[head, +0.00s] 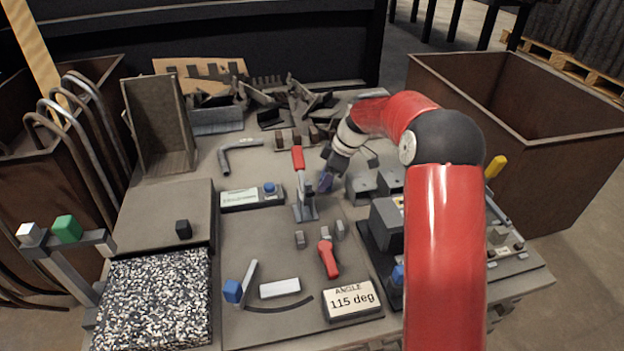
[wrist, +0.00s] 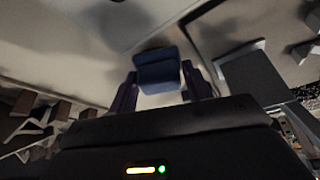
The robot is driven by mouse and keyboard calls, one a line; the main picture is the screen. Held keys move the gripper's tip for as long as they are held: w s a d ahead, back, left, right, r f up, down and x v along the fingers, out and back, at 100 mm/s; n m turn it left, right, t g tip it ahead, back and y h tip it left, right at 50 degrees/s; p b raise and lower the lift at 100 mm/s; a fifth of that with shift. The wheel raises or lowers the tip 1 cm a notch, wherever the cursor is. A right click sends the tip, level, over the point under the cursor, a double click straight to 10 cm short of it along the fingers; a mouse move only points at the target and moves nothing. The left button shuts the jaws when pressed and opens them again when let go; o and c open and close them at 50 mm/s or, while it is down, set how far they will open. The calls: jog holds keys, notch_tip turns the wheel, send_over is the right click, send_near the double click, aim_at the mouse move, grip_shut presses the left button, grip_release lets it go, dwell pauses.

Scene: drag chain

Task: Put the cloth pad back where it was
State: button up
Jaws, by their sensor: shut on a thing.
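In the wrist view, a small dark blue padded piece (wrist: 158,72), which looks like the cloth pad, sits between the two dark fingers of my gripper (wrist: 160,88). My gripper is shut on it. In the head view, my gripper (head: 326,181) is above the middle of the bench, just right of the upright red-handled clamp (head: 298,160). The fingers look purple-blue there, and I cannot make out the pad apart from them. The pad appears held clear of the bench surface, but the exact gap cannot be told.
A black-and-white speckled mat (head: 155,300) lies at front left. The angle sign (head: 352,301), a red-handled clamp (head: 328,258) and a white block (head: 280,288) are in front. Grey blocks (head: 362,186) stand right of my gripper. Scrap pieces (head: 290,100) lie behind.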

jog(key=a, duration=0.2)
jog(key=a+f, duration=0.1)
jog(key=a, duration=0.1)
jog(key=shift+w+b, duration=0.3)
jog(key=shift+w, duration=0.05)
jog(key=shift+d+f, duration=0.1)
jog(key=shift+f, duration=0.1)
jog(key=o, duration=0.9)
jog(key=shift+o, duration=0.2)
